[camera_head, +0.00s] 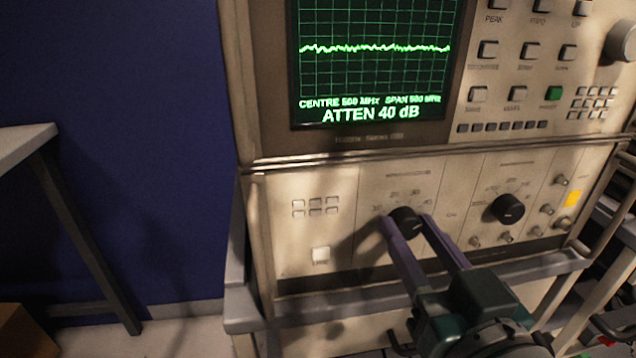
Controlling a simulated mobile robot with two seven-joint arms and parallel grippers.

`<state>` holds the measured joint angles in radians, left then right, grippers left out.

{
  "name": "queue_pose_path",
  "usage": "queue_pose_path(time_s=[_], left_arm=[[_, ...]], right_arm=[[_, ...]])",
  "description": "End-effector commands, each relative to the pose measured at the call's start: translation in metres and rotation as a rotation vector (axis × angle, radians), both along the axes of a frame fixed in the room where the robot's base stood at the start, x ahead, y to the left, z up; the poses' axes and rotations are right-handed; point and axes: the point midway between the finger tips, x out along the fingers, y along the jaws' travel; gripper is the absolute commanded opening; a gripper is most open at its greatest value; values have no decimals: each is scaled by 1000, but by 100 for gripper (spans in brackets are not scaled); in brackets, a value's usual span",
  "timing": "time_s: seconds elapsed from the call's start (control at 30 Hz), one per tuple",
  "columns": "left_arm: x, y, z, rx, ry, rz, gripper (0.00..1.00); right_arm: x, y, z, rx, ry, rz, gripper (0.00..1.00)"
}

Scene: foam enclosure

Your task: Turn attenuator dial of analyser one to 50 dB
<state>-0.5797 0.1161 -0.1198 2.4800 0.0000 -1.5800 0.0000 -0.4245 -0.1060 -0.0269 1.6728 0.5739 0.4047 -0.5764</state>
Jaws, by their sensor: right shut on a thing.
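The analyser (305,240) stands on a grey rack, with a screen (375,55) that reads "ATTEN 40 dB" under a green trace. On its lower panel a black dial (405,220) sits left of centre, with small scale markings above it. My right gripper (408,222) comes up from the lower right, its two purple fingers on either side of this dial and shut on it. The fingers hide part of the dial's sides and lower edge. A second black dial (507,209) sits to the right, untouched. My left gripper is out of view.
A grey shelf edge (330,300) runs below the panel, under my right gripper. A table (22,143) stands at the left before a dark blue wall (140,100). Floor between is clear.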

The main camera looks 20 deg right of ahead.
Motion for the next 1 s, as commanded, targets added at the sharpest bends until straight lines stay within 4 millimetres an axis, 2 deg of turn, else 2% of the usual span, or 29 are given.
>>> queue_pose_path(time_s=[0.27,1.0], left_arm=[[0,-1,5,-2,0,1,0],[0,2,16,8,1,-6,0]], right_arm=[[0,-1,2,84,-22,0,0],[0,-1,0,599,-145,1,0]])
